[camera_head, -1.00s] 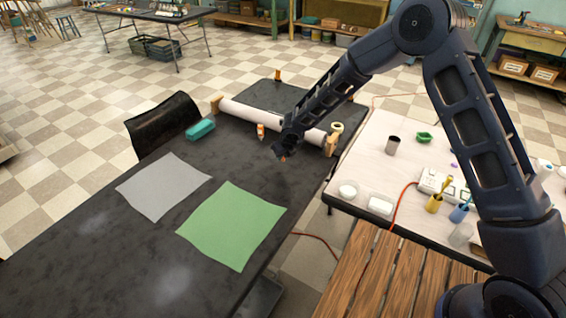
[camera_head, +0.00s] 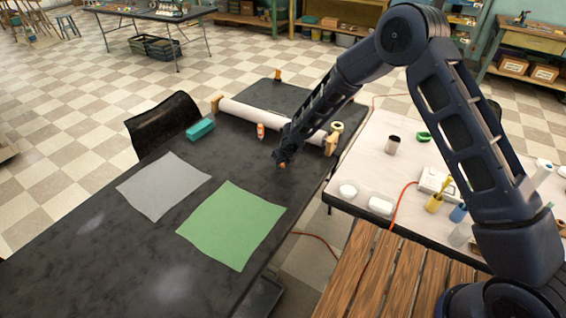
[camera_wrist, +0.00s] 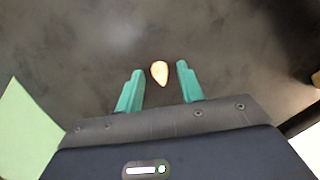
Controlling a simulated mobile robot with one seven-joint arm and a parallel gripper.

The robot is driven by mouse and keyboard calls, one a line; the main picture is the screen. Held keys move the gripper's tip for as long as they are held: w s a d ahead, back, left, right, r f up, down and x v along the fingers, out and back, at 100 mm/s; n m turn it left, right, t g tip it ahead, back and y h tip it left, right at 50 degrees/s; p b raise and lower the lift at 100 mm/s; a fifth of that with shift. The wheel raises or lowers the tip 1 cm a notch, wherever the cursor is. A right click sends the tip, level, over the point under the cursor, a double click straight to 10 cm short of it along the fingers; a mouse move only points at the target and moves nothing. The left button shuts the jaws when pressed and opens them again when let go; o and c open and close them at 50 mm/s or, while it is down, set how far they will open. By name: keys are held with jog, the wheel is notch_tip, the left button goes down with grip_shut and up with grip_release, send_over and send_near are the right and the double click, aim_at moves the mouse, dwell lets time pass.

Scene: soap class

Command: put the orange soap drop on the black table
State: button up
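The orange soap drop (camera_wrist: 159,72) shows in the wrist view as a pale orange teardrop between my two teal fingertips, with a gap on either side. In the head view a small orange spot, the soap drop (camera_head: 282,166), is just under the end of my arm, over the far right part of the black table (camera_head: 100,230). My gripper (camera_wrist: 160,68) is open around the drop, low over the dark tabletop. The drop appears to rest on the table.
A green sheet (camera_head: 232,225) and a grey sheet (camera_head: 163,186) lie on the black table. A teal block (camera_head: 200,130), a small orange-and-white bottle (camera_head: 261,131) and a white paper roll (camera_head: 250,115) are farther back. A white table (camera_head: 375,165) with cups and dishes stands at right.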

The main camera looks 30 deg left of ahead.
jog(key=v, duration=1.2)
jog(key=shift+r, duration=0.25)
